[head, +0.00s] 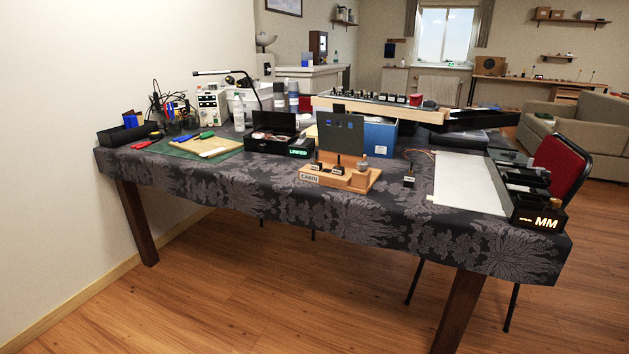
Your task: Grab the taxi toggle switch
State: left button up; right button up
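No label reading taxi is legible, so I cannot tell which switch is the taxi toggle. A small dark switch (409,179) stands alone on the patterned tablecloth, right of the wooden CABIN stand; its label is too small to read. Neither gripper is in view.
The table (250,191) has a dark floral cloth. A black LINKED box (296,151), green mat (184,149) and blue box (380,137) stand left and behind. A pale board (467,182) and black MM unit (538,219) lie right. A red chair (561,168) stands beyond. The front floor is clear.

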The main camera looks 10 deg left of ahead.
aim_at(316, 165)
jog(key=z, duration=0.9)
jog(key=i, duration=0.85)
jog(key=z, duration=0.05)
